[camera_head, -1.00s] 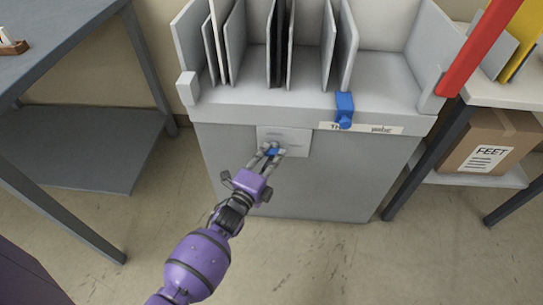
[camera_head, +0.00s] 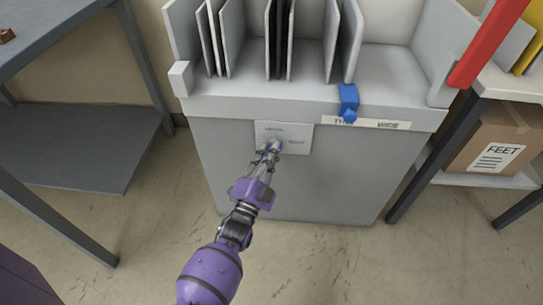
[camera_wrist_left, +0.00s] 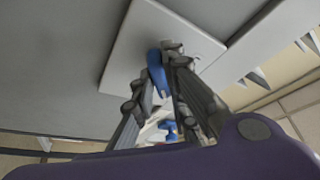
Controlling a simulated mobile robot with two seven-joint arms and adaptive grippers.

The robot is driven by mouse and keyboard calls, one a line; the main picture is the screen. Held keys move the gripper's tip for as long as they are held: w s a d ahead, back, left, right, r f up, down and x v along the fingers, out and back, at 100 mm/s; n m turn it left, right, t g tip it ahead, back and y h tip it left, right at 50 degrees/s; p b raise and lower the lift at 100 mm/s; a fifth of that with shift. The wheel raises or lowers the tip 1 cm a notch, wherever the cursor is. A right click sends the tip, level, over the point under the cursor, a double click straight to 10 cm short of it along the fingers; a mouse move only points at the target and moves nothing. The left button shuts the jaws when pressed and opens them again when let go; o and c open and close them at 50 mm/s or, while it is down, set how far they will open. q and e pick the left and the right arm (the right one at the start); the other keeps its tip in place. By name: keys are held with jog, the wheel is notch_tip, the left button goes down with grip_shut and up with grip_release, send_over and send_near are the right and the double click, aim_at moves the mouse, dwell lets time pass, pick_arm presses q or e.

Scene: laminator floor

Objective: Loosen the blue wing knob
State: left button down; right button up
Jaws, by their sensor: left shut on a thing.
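The blue wing knob (camera_wrist_left: 157,72) sits on a pale plate (camera_head: 297,138) on the front of the grey machine (camera_head: 330,175). My left gripper (camera_head: 271,148) reaches it from below and is shut on it; in the left wrist view the two dark fingers (camera_wrist_left: 167,75) lie on either side of the knob. The fingers hide most of the knob in the head view, where only a little blue shows. My right gripper is not in view.
A blue clamp-like part (camera_head: 348,103) sits on the machine's front ledge beside a printed label strip (camera_head: 385,125). Upright grey dividers (camera_head: 350,40) stand above. A grey table (camera_head: 60,40) is at left; a cardboard box (camera_head: 495,140) sits on a shelf at right.

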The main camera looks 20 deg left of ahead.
pick_arm(q)
jog(key=shift+d+n+t+y+b, duration=0.15)
jog(key=shift+n+y+b, duration=0.3)
jog(key=shift+n+y, duration=1.25)
jog(key=shift+n+t+y+b, duration=0.1)
jog(key=shift+n+y+b, duration=0.35)
jog(key=shift+n, duration=2.3)
jog(key=shift+d+n+t+y+b, duration=0.15)
jog(key=shift+n+y+b, duration=0.25)
jog(key=shift+n+y, duration=1.3)
jog(key=shift+a+n+h, duration=0.1)
jog(key=shift+n+h, duration=0.25)
jog(key=shift+n, duration=0.4)
jog(key=c, duration=1.8)
grip_release()
jog(key=shift+f, duration=0.1)
jog(key=shift+o, duration=0.2)
notch_tip(320, 180, up, 10)
jog(key=shift+r, duration=0.1)
